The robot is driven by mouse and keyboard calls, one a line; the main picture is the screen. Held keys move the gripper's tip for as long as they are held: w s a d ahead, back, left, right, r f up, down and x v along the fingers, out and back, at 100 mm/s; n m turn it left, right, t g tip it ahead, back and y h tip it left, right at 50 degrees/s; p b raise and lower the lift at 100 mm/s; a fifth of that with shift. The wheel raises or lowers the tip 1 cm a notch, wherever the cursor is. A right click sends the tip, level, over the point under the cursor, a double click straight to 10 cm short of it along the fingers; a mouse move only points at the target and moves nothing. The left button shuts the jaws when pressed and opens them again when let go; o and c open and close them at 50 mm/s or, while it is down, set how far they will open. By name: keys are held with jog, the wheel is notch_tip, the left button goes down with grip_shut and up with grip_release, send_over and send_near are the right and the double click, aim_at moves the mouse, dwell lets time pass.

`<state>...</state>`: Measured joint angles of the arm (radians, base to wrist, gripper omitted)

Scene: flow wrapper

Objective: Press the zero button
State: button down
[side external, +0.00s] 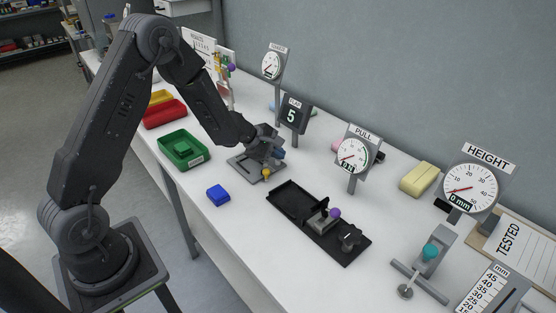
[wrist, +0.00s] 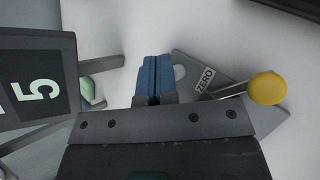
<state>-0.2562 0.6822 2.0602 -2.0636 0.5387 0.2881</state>
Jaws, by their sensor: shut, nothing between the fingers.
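A grey plate with a ZERO label (wrist: 205,80) lies below my gripper in the wrist view. A pale round spot (wrist: 180,73), possibly the zero button, shows beside the label, close to the fingers. The plate (side external: 243,167) also shows in the side view, partly under my wrist. A lever with a yellow ball knob (wrist: 267,88) extends over the plate; the knob (side external: 266,172) shows in the side view. My gripper (wrist: 153,76) has blue fingers, shut and empty, left of the label. It also shows in the side view (side external: 279,153). Contact with the plate cannot be told.
A dark display reading 5 (side external: 291,115) stands behind my gripper. A green bin (side external: 184,150) and a blue block (side external: 218,195) are at the front edge. A black tray fixture (side external: 290,201) with a purple knob lies to the right. The PULL gauge (side external: 352,156) stands behind it.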

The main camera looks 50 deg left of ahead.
aim_at(278, 161)
jog(key=shift+f, duration=0.2)
jog(key=shift+r, duration=0.1)
dwell(0.4)
jog(key=shift+r, duration=0.75)
jog(key=shift+r, duration=2.5)
